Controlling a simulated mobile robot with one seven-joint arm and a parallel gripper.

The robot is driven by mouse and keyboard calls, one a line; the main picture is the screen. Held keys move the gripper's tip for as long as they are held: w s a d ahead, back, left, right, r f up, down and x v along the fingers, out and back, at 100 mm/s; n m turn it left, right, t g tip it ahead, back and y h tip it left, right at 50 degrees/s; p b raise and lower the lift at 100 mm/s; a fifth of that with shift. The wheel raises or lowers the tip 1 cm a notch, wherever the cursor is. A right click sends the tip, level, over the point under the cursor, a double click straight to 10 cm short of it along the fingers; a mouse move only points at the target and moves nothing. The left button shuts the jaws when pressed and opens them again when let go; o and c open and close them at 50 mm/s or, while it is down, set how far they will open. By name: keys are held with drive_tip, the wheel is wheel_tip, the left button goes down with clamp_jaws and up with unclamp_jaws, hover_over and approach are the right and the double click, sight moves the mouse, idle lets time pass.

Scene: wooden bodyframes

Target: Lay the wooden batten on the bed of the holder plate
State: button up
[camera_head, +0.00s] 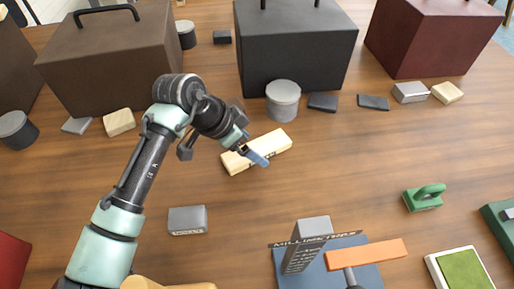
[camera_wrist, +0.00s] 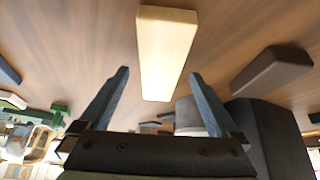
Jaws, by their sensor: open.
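In the wrist view the batten (camera_wrist: 167,45) points lengthwise toward my gripper. My gripper (camera_wrist: 159,73) is open, its two blue-grey fingers apart on either side of the batten's near end. In the head view my gripper (camera_head: 256,155) is over the batten and hides part of it. A blue plate (camera_head: 372,280) at the bottom, with a grey block and a lettered strip, may be the holder plate; its lower edge is cut off.
An orange bar (camera_head: 368,254) stands over the blue plate. A grey block (camera_head: 187,220) lies at the left front. A green handled piece (camera_head: 424,197) and a green-topped tray (camera_head: 462,270) are at right. Large boxes (camera_head: 295,50) line the back, with a grey canister (camera_head: 283,100) before them.

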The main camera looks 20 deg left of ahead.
drive_tip(key=shift+w+d+f, duration=0.15)
drive_tip(key=shift+w+f, duration=0.05)
drive_tip(key=shift+f, duration=0.3)
clamp_jaws()
drive_tip(key=shift+r, duration=0.1)
